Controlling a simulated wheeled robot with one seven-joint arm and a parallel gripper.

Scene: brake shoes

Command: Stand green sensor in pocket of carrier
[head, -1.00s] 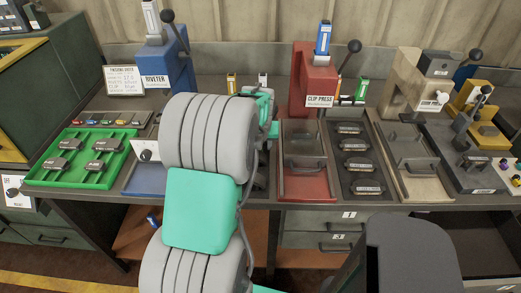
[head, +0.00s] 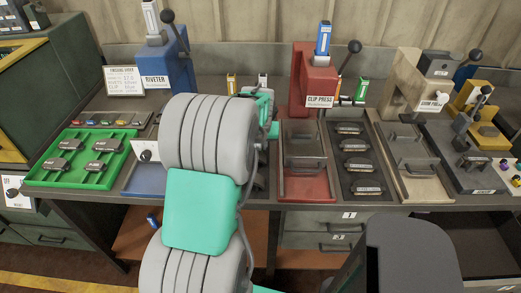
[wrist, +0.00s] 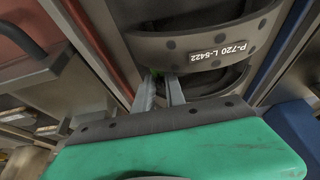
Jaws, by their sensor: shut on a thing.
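My gripper (wrist: 160,82) shows in the wrist view with its two fingers pointing up the picture. It is shut on a small green piece, the green sensor (wrist: 155,73), of which only a sliver shows between the fingertips. Just beyond the tips is a dark curved part labelled P-720 L-5422 (wrist: 218,52), apparently the carrier, with a second dark curved band below it. The fingertips are close to these bands; I cannot tell whether the sensor touches them. The pocket is not clearly visible. In the head view my arm hides the gripper and sensor.
The red clip press (head: 315,80) and its red tray (head: 306,188) stand right of my arm, beside a dark tray of parts. The blue riveter (head: 165,65) stands behind left. A green tray (head: 40,178) and a strip of small coloured pieces (head: 108,122) lie left.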

